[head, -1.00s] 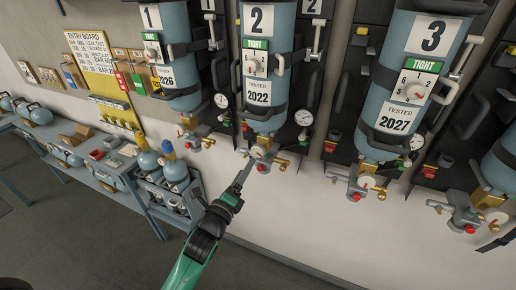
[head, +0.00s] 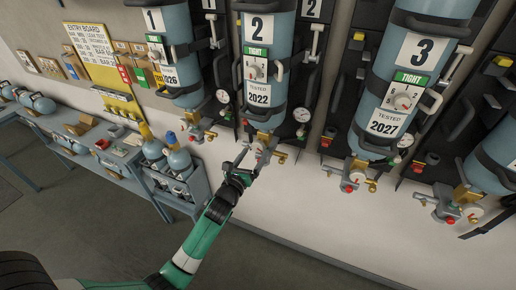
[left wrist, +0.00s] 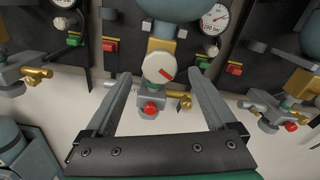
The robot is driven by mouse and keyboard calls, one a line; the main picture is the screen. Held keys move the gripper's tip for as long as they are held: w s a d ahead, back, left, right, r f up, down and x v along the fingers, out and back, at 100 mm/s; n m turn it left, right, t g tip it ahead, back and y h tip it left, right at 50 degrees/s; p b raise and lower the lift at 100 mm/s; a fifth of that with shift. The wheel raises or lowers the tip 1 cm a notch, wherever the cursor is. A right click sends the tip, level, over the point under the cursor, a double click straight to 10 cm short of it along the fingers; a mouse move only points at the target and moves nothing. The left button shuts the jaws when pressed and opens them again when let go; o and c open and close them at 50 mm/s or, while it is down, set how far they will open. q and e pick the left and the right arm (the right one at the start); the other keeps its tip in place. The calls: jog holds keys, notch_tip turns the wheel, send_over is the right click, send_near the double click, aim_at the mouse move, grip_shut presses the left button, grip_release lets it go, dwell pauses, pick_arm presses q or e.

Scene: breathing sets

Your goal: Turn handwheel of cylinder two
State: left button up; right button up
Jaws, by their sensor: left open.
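Cylinder two (head: 265,45) is a blue bottle strapped upright to the wall board, with a number 2 label and a TIGHT tag. Its handwheel, a pale round knob with a red mark (left wrist: 158,67), sits below it on a valve block with a red button. In the head view the handwheel (head: 260,148) is small and partly crowded by my gripper. My left gripper (head: 242,157) is open and empty just below and left of it. In the left wrist view the two fingers (left wrist: 161,76) stand either side of the handwheel, with visible gaps.
Cylinder one (head: 181,60) and cylinder three (head: 415,75) hang on either side with similar valves. A pressure gauge (head: 302,115) and brass fittings sit close by. A workbench (head: 110,165) with small bottles stands at left. Open floor lies below.

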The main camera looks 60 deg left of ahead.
aim_at(257, 149)
pick_arm(q)
jog(key=x, duration=0.4)
jog(key=c, duration=1.4)
jog(key=shift+o, duration=0.2)
jog(key=shift+n, duration=0.3)
